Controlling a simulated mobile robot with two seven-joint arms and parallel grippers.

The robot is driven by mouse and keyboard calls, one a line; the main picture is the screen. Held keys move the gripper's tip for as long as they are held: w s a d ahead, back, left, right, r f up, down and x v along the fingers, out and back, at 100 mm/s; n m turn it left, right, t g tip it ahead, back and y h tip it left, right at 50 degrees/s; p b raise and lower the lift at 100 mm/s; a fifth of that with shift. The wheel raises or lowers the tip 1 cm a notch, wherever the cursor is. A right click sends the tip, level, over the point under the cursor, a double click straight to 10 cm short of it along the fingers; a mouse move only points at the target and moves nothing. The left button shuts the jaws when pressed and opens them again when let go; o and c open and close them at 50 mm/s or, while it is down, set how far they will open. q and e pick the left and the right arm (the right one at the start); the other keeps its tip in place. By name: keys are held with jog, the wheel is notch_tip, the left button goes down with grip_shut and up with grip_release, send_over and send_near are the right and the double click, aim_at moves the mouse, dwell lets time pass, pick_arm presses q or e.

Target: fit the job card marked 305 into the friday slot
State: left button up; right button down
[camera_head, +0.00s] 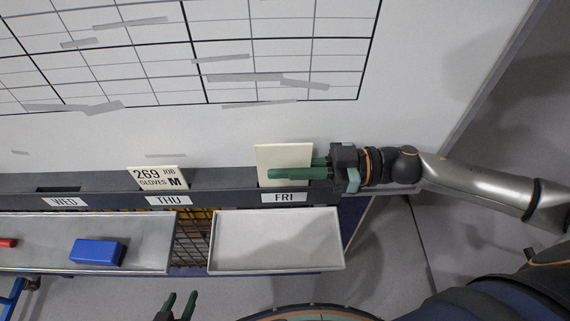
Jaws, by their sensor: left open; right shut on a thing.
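A cream card (283,157) stands upright at the FRI slot, just behind the FRI label (285,197). No number shows on the part of it that I see. My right gripper (292,172) comes in from the right and is shut on this card, its green fingers across the card's lower front.
A card marked 269 (158,178) stands in the THU slot of the dark rail (225,185). The WED slot (60,189) is empty. Below are an empty grey tray (275,240) and another tray (45,229) with a blue block (97,251) and a red item (7,243). A whiteboard (225,125) rises behind.

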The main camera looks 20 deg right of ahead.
aim_at(259, 180)
jog(key=shift+f+b, duration=0.7)
jog(key=shift+f, duration=0.65)
jog(key=shift+r, duration=0.1)
jog(key=shift+r+p, duration=1.95)
jog(key=shift+p, duration=0.4)
jog(key=shift+f+b, duration=1.05)
jog(key=shift+f, duration=0.95)
jog(key=c, duration=0.9)
grip_release()
jog(key=shift+f, duration=0.1)
jog(key=shift+c, duration=0.2)
jog(key=shift+d+f, duration=0.1)
jog(key=shift+d, duration=0.05)
